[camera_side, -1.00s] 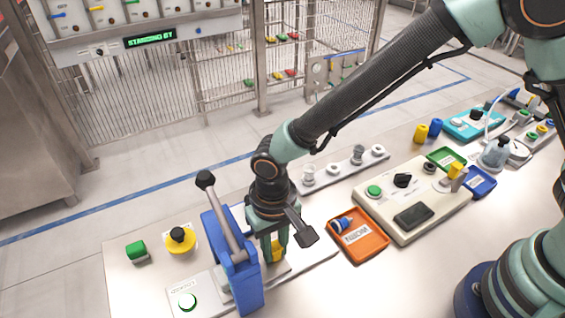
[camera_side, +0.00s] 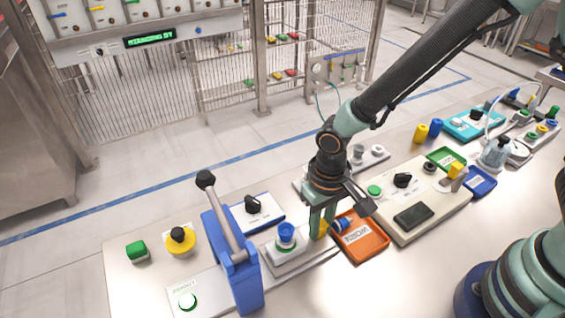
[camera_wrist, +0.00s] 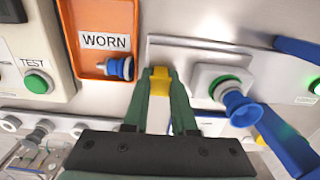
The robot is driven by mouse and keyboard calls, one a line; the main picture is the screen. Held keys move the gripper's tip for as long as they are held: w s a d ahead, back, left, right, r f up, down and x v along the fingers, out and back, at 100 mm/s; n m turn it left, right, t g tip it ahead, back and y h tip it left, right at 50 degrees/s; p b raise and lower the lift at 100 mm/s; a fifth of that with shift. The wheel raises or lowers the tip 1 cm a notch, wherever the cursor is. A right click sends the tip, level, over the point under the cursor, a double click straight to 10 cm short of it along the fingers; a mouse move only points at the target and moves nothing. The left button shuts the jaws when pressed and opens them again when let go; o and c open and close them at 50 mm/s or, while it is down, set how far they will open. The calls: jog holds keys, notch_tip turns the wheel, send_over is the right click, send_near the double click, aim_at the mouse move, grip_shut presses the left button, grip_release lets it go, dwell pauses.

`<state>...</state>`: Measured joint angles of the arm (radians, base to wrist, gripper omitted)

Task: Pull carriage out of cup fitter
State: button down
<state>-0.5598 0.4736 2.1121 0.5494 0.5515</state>
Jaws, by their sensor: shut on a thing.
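The cup fitter (camera_side: 240,278) is a blue upright frame with a grey lever and black knob, at the front left in the side view. The carriage (camera_side: 290,260) is a grey block on a rail, to the right of the frame and clear of it. A blue cup (camera_side: 286,231) stands on it with a green ring beneath; the cup also shows in the wrist view (camera_wrist: 240,107). My gripper (camera_side: 321,230) is shut on the carriage's yellow handle (camera_wrist: 160,82), at the block's right end.
An orange tray (camera_side: 373,248) marked WORN, holding a blue-and-white cup (camera_wrist: 120,68), is close beside my gripper. A beige test box (camera_side: 437,195) lies farther right. A white-and-blue panel with a black knob (camera_side: 253,204) stands behind the carriage.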

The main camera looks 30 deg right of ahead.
jog(key=shift+d, duration=0.25)
jog(key=c, duration=0.7)
grip_release()
jog(key=shift+r, duration=0.1)
notch_tip(320, 180, up, 12)
jog(key=d+r+t, duration=0.2)
jog(key=d+r, duration=0.1)
jog(key=d, duration=0.3)
jog(key=s+d+r+t, duration=0.1)
jog(key=d+r, duration=0.3)
jog(key=d, duration=0.2)
jog(key=s+d+r+t, duration=0.1)
jog(key=d+r+t, duration=0.1)
jog(key=d, duration=0.4)
jog(key=shift+d+r+t, duration=0.3)
jog(key=shift+r, duration=0.4)
